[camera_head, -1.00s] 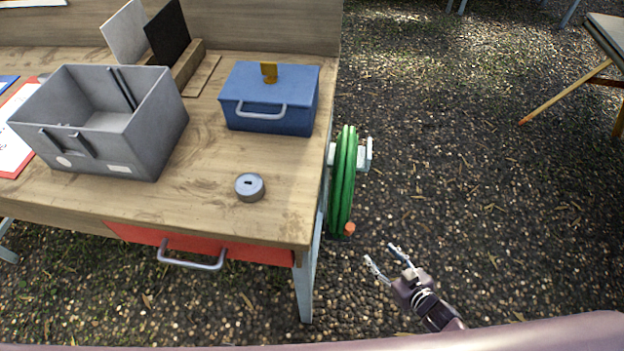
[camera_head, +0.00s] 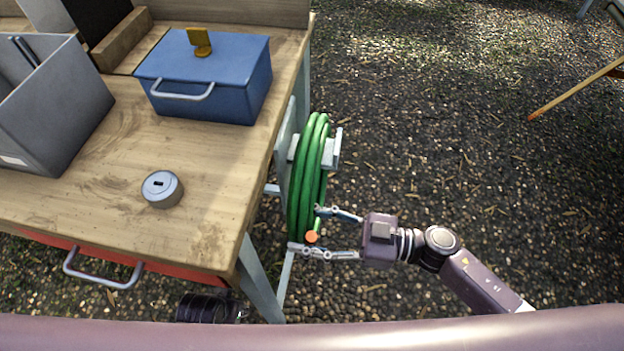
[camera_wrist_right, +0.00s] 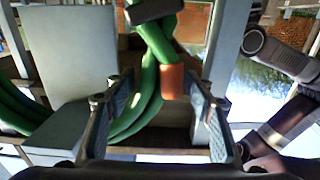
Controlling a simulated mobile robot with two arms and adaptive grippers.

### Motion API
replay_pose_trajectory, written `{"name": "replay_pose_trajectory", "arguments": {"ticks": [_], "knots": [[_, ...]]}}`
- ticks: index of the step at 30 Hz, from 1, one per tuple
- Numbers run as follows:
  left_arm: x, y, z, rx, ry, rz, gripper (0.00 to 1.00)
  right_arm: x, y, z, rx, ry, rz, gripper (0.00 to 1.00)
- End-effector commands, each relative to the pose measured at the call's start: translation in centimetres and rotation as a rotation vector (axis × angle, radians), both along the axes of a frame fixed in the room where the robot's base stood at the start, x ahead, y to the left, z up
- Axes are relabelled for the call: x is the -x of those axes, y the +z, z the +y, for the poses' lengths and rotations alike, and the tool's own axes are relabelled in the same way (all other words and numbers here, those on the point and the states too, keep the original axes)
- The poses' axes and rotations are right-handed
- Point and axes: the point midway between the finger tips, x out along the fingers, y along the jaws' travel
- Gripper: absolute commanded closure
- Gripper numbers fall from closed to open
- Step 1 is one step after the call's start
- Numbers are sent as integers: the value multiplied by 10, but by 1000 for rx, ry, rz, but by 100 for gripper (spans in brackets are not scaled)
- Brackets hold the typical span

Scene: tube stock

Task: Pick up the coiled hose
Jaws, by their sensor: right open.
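The coiled green hose (camera_head: 306,175) hangs on a pale holder at the right side of the workbench, with an orange end piece (camera_head: 312,237) low on its front. My right gripper (camera_head: 312,231) is open, its fingers reaching left to the coil's lower part, one on each side of the orange end. In the right wrist view, the green hose (camera_wrist_right: 150,75) and orange end (camera_wrist_right: 173,82) show between the two spread fingers (camera_wrist_right: 158,112). I cannot tell whether they touch. A dark ribbed part below the bench may belong to my left arm; its jaws are not discernible.
The wooden workbench (camera_head: 205,240) bears a blue box (camera_head: 215,85), a grey bin (camera_head: 60,110) and a round grey tin (camera_head: 162,189). A red drawer (camera_head: 170,272) is under its front edge.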

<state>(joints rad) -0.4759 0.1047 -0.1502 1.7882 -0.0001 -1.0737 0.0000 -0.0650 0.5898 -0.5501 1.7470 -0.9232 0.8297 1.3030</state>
Motion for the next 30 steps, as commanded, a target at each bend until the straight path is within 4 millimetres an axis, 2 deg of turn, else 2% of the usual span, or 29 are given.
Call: {"name": "replay_pose_trajectory", "arguments": {"ticks": [3, 11, 24, 30], "knots": [[0, 1, 0, -1, 0, 0, 75, -3, 0, 11, -1, -1, 0, 51], [0, 2, 0, -1, 0, 0, 75, -3, 0, 13, 1, -2, 1, 52], [0, 2, 0, 0, 0, 1, 75, -3, 0, 12, 1, -2, 0, 100], [0, 2, 0, -1, 0, 1, 75, -3, 0, 12, 1, -2, 0, 100]]}}
